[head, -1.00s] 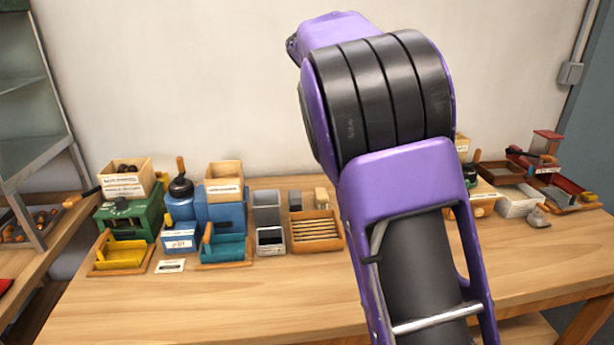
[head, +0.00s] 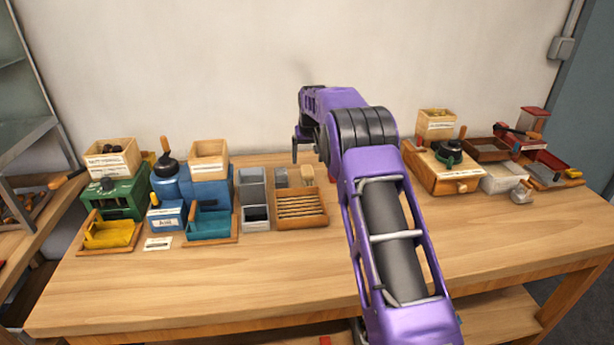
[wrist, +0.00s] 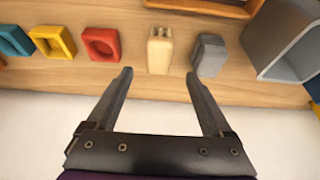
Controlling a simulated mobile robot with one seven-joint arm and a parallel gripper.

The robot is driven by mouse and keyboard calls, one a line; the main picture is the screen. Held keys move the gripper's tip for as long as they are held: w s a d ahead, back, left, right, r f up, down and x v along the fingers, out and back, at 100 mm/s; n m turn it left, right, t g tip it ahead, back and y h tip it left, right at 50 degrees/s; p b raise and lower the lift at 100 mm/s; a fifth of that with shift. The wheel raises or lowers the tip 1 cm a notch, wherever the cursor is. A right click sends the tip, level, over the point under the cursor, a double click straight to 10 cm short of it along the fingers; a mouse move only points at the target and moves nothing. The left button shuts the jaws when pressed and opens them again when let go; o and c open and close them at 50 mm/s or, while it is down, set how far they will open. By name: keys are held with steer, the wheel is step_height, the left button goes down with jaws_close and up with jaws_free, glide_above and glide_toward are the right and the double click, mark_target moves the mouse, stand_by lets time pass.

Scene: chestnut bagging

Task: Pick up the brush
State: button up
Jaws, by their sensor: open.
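A pale tan upright block (head: 307,177), which looks like the brush, stands at the back of the table behind the slatted wooden tray. In the wrist view the tan block (wrist: 159,52) stands upright beyond the fingertips, roughly centred between them. My gripper (wrist: 158,73) is open and empty, its two dark fingers apart. In the head view my gripper (head: 305,156) hangs near the wall, above the table's back edge, partly hidden by my arm. I cannot make out bristles.
A grey block (wrist: 208,55) stands close beside the tan block, with grey bins (wrist: 285,40) beyond. On the other side are red (wrist: 101,44), yellow (wrist: 52,42) and blue rings. The slatted tray (head: 302,222) is in front. The table's front is clear.

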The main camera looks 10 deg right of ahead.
mark_target(307, 170)
steer(key=shift+x, duration=3.95)
steer(key=shift+d, duration=0.1)
jaws_close()
